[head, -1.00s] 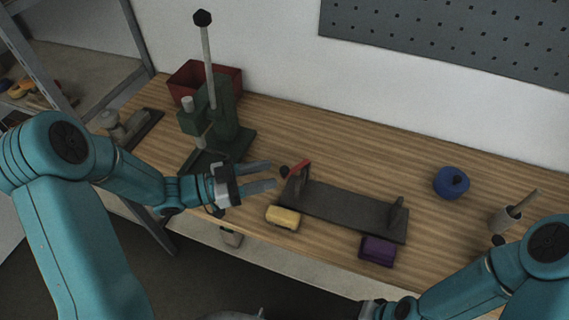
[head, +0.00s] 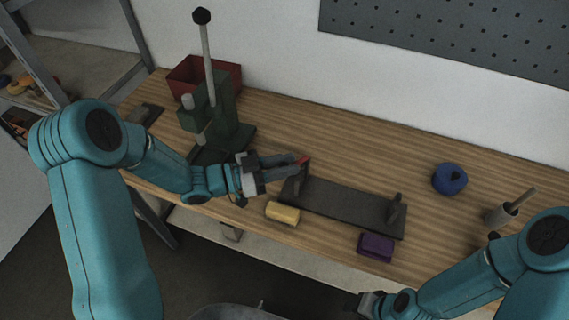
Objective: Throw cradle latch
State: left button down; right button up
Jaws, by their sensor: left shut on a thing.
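The dark grey cradle (head: 345,205) lies on the wooden bench, with an upright at each end. A red latch lever (head: 303,159) sits at the top of its left upright. My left gripper (head: 296,164) reaches in from the left and is shut at the lever, its fingers hiding most of it and the lever's dark knob. My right gripper (head: 366,304) is low at the bottom of the view, off the bench front and away from the cradle; its fingers are too unclear to judge.
A green press (head: 222,115) and a red bin (head: 190,75) stand behind left. A blue round thing (head: 449,179) and a grey cup (head: 499,214) stand right.

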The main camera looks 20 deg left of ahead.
pick_arm(q)
jog(key=m+g+h, duration=0.1)
jog(key=g, duration=0.1)
jog(key=w+a+m+g+h+b, duration=0.1)
jog(key=m+g, duration=0.1)
jog(key=shift+w+a+r, duration=0.1)
jog(key=shift+a+r, duration=0.05)
jog(key=shift+a, duration=0.05)
jog(key=c, duration=1.1)
grip_release()
jog(key=shift+o, duration=0.2)
